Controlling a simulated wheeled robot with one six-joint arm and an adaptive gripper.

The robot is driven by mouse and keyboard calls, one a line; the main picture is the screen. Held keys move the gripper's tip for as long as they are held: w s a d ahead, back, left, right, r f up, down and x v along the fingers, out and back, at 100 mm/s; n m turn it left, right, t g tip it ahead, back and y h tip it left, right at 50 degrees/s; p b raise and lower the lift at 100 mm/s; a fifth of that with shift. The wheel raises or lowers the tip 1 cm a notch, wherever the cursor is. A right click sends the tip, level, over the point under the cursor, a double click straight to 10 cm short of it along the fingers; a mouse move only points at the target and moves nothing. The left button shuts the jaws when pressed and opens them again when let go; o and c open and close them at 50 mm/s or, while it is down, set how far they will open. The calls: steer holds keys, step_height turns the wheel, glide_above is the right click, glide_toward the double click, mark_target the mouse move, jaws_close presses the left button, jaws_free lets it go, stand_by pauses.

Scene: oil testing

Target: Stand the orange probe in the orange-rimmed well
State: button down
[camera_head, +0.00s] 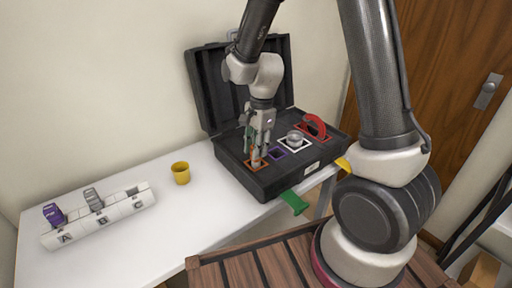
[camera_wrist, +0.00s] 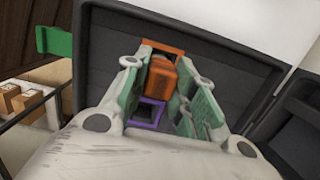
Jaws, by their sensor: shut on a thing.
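My gripper (camera_head: 260,148) points down over the front left of the open black case (camera_head: 245,172). It is shut on the orange probe (camera_wrist: 161,78), which shows between the green-sided fingers (camera_wrist: 165,98) in the wrist view. The orange-rimmed well (camera_head: 249,167) is directly beneath the fingertips; part of its orange rim also shows just beyond the probe in the wrist view (camera_wrist: 164,45). The probe's lower end is hidden, so I cannot tell how far it is in the well. In the head view the fingers mostly hide the probe.
Beside it are a purple-rimmed well (camera_head: 277,153), a silver cylinder (camera_head: 295,137) in a white rim, and a red handle (camera_head: 316,126). A yellow cup (camera_head: 181,173) and a white A-B-C rack (camera_head: 100,219) stand on the white table (camera_head: 165,225). The case lid (camera_head: 212,90) stands open behind.

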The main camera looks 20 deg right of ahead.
steer(key=shift+f, duration=0.55)
steer(key=c, duration=1.5)
jaws_free()
steer(key=shift+o, duration=0.2)
steer(key=shift+w+d+r, duration=0.1)
steer(key=shift+d+r, duration=0.1)
steer(key=shift+r, duration=1.6)
steer(key=shift+w+d+r, duration=0.1)
steer(key=shift+d+r, duration=0.15)
steer(key=shift+r, duration=1.6)
steer(key=shift+d+r, duration=0.2)
steer(key=shift+r, duration=1.6)
